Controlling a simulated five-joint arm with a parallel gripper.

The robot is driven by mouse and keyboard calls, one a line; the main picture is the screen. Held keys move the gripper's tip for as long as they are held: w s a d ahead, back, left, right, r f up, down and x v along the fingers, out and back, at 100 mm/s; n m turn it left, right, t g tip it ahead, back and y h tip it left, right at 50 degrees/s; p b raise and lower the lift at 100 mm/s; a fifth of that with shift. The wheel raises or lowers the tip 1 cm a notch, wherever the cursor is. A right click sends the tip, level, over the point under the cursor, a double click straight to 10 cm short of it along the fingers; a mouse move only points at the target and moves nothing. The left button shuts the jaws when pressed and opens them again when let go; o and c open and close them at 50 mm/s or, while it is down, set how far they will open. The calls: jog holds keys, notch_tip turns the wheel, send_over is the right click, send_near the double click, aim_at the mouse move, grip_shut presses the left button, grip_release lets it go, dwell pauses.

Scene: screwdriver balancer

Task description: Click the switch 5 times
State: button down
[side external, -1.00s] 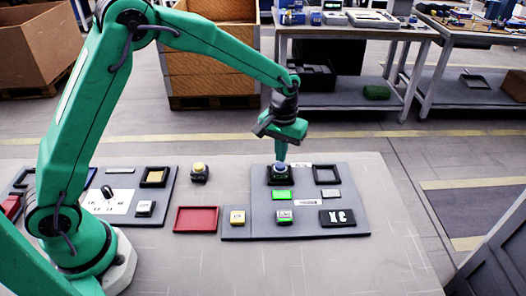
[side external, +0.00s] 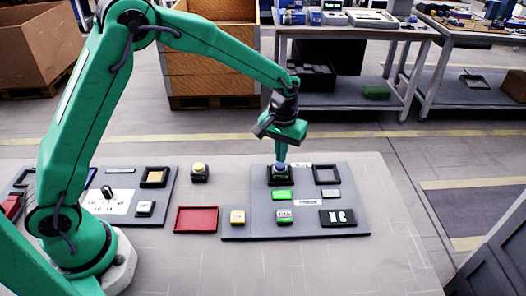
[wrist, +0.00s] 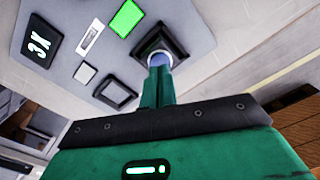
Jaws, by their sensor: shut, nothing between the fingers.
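The switch is a blue round button in a square black housing (side external: 280,177) on the grey panel at the right. My gripper (side external: 281,161) points straight down with shut fingers directly over the blue button. The fingertips appear to touch the button top, though the exact contact is hard to see. In the wrist view, my gripper (wrist: 160,64) ends at the button, whose blue rim and black housing (wrist: 178,44) show around the tips. A lit green rectangle (side external: 281,195) lies beside the housing. A black display with white characters (side external: 338,218), reading 3X in the wrist view (wrist: 41,41), is on the same panel.
An empty black square frame (side external: 326,174) sits right of the button. The table right of the panel is clear.

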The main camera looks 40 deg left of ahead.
jog(key=shift+f, duration=0.9)
dwell(0.8)
jog(key=shift+r, duration=3.55)
jog(key=shift+r, duration=3)
send_over(280, 165)
jog(key=shift+f, duration=2.3)
jog(key=shift+f, duration=0.1)
jog(key=shift+f, duration=3.15)
